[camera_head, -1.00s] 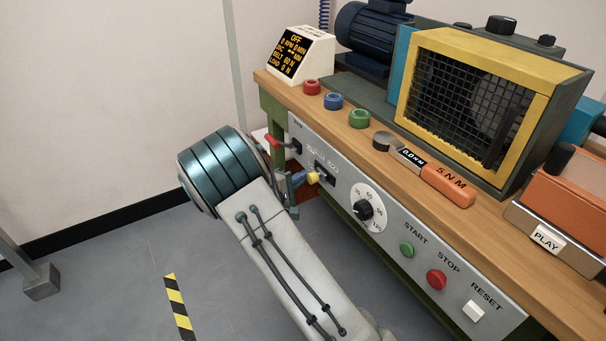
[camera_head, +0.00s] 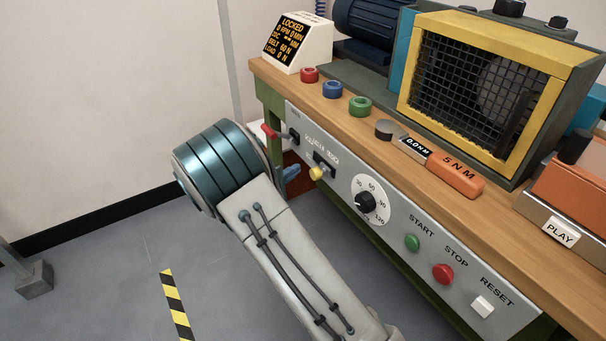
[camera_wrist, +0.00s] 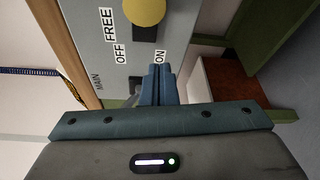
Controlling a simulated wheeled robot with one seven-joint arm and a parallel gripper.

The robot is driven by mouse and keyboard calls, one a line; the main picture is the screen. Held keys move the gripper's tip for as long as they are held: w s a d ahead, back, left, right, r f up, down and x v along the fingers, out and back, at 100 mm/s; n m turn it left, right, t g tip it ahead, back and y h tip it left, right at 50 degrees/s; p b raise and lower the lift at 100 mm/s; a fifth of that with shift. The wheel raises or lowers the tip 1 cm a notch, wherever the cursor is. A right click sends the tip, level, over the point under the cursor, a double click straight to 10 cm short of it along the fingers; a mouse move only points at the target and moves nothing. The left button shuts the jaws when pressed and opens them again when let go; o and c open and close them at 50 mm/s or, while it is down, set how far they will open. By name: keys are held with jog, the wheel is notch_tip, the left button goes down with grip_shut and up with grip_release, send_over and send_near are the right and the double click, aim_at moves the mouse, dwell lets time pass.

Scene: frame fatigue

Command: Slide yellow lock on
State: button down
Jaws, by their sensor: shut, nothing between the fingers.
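The yellow lock knob (camera_head: 316,174) sits at a dark slot in the grey front panel (camera_head: 400,222), towards its left end. In the wrist view the yellow knob (camera_wrist: 145,10) is cut off at the top edge, beside the FREE label. My gripper (camera_head: 291,173) is just left of the knob, mostly behind my wrist, with its blue tips showing. In the wrist view my gripper (camera_wrist: 157,85) has its fingers together and empty, near the ON label and apart from the knob. The display (camera_head: 298,43) reads LOCKED in its top line.
A red-ended lever (camera_head: 268,131) sticks out at the panel's left end, close to my wrist. A dial (camera_head: 366,203) and START, STOP and RESET buttons lie further right. The bench top (camera_head: 300,91) carries coloured rings and a yellow-framed mesh guard (camera_head: 552,100).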

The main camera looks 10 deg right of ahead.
jog(key=v, duration=0.9)
jog(key=shift+r+p, duration=0.3)
jog(key=shift+p, duration=0.1)
jog(key=shift+d, duration=0.15)
jog(key=s+d+r+m+g+y+p, duration=0.3)
jog(key=s+d+r+m+g+p, duration=0.4)
jog(key=s+d+r+g+p, duration=0.6)
jog(key=s+r+m+t+y+p, duration=0.1)
jog(key=s+r+t+y+p, duration=0.1)
jog(key=s+r+y+p, duration=0.2)
jog(key=s+r+m+t+y+p, duration=0.2)
jog(key=s+r+y+p, duration=0.2)
jog(key=s+r, duration=0.6)
notch_tip(320, 180, up, 6)
jog(key=shift+a+f+m+y, duration=0.2)
jog(key=shift+a+m+y, duration=0.15)
jog(key=shift+y, duration=0.55)
